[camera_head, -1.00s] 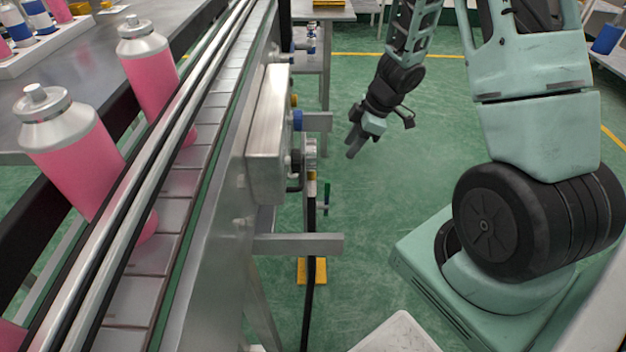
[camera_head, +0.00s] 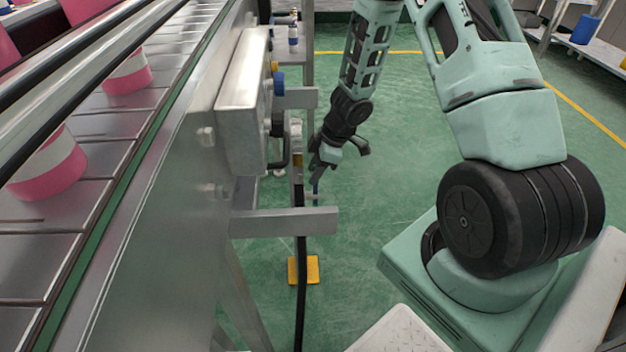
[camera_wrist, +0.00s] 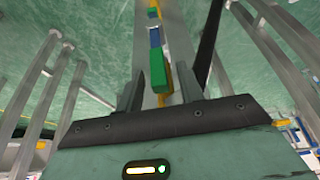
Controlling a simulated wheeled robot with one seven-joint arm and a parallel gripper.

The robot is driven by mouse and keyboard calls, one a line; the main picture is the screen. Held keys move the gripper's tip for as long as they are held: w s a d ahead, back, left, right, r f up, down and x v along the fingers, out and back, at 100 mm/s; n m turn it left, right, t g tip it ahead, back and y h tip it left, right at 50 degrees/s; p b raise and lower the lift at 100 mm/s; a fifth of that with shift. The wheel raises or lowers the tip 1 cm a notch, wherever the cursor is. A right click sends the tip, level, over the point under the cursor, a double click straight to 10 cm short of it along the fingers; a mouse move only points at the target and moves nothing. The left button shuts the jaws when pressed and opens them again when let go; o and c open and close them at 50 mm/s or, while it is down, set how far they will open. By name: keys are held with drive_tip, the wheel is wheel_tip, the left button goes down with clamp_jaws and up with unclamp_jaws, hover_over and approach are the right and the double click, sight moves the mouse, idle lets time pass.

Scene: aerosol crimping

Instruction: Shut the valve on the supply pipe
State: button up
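My gripper (camera_head: 317,172) points down beside the conveyor frame, close to an upright black pipe (camera_head: 300,280). In the wrist view its two fingers (camera_wrist: 160,95) are apart, with a green block-like handle (camera_wrist: 160,75) in line with the gap between them. I see no finger clearly touching the handle. A blue piece (camera_wrist: 155,37) and a yellow piece (camera_wrist: 153,13) lie beyond it along a grey strip.
The conveyor (camera_head: 110,150) with pink cans fills the left. A metal box (camera_head: 243,105) and a bracket arm (camera_head: 285,221) jut from its side near my gripper. A yellow foot plate (camera_head: 312,270) lies on the floor.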

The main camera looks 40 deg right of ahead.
drive_tip(key=shift+w+a+f, duration=0.15)
drive_tip(key=shift+a+f, duration=0.1)
drive_tip(key=shift+f, duration=0.4)
clamp_jaws()
